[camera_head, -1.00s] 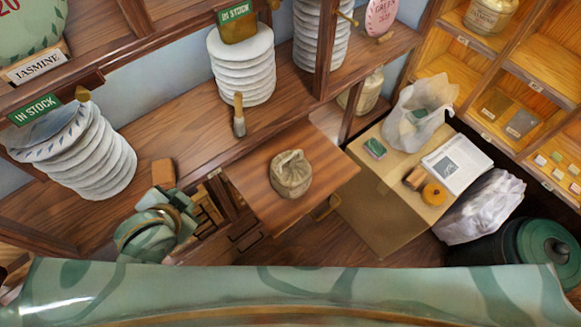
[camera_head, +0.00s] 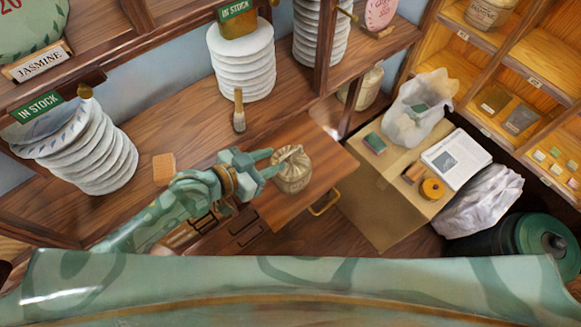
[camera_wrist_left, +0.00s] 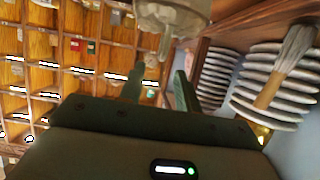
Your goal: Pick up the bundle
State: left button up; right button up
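The bundle (camera_head: 292,176) is a tan cloth bundle with a gathered, tied top, sitting upright on the brown wooden board in the head view. My left gripper (camera_head: 273,163) reaches in from the left, with its fingertips at the bundle's upper left, close to the tied top. In the left wrist view the bundle (camera_wrist_left: 172,18) is at the top edge, partly cut off, with its tied end pointing down toward the gap between the two spread fingers (camera_wrist_left: 160,82). Whether a finger touches the cloth I cannot tell. My right gripper is not in view.
Stacks of wrapped white cakes (camera_head: 240,62) stand on the shelf behind, with a brush (camera_head: 239,112) in front. An orange-brown block (camera_head: 164,167) lies at the left. A cardboard box (camera_head: 375,205) with a paper, tape and a white bag stands at the right.

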aim_at(296, 147)
pick_arm(q)
jog(key=x, duration=0.9)
jog(key=shift+a, duration=0.1)
jog(key=shift+s+a+r, duration=0.1)
jog(key=shift+c, duration=0.8)
grip_shut()
